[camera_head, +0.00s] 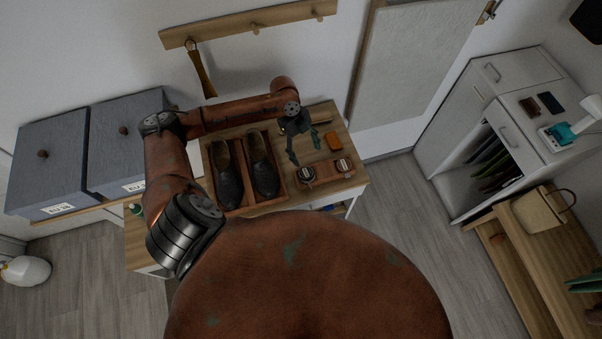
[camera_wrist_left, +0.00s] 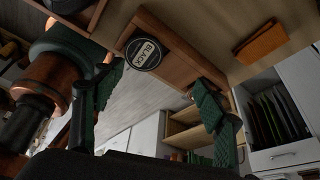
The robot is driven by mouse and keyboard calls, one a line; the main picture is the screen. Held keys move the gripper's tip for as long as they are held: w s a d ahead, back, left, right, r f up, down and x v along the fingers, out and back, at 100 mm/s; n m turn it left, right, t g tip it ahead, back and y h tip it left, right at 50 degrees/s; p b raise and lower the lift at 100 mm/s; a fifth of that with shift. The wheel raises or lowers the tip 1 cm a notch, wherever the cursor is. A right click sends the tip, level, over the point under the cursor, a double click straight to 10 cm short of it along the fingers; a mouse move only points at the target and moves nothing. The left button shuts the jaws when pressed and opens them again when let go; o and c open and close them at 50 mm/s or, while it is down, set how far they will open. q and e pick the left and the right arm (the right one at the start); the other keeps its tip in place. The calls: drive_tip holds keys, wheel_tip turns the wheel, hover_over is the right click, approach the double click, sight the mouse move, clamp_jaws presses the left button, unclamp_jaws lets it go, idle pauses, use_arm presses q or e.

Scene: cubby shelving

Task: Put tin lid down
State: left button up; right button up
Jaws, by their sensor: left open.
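A round black disc labelled "BLACK" (camera_wrist_left: 143,53), which looks like the tin lid, lies at the wooden holder in the left wrist view, seen between my fingers. In the head view, two round tin shapes with pale labels sit on a small wooden holder (camera_head: 323,176), one dark (camera_head: 305,174) and one at its right (camera_head: 343,165). Which of them is the labelled disc is too small to tell. My left gripper (camera_head: 305,153) is open above the table, just behind the holder; its spread green fingers (camera_wrist_left: 157,76) hold nothing. My right gripper is not in view.
A tray with two dark shoes (camera_head: 229,180) stands left of the gripper on the wooden table (camera_head: 355,178). An orange block (camera_head: 334,141) lies behind the holder and shows in the wrist view (camera_wrist_left: 260,43). Grey boxes (camera_head: 50,165) stand left; a white cabinet (camera_head: 515,125) stands right.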

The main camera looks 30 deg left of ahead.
sight(304, 171)
use_arm(q)
drive_tip(key=shift+s+f+m+g, duration=0.3)
drive_tip(key=shift+s+f+g, duration=0.1)
drive_tip(key=shift+s+f, duration=0.75)
drive_tip(key=x, duration=0.1)
drive_tip(key=p+x, duration=0.1)
drive_tip(key=x, duration=0.2)
drive_tip(key=shift+a+f+p, duration=0.25)
drive_tip(key=shift+f+p, duration=0.05)
drive_tip(key=shift+f, duration=0.15)
drive_tip(key=shift+c, duration=0.7)
drive_tip(key=c, duration=0.7)
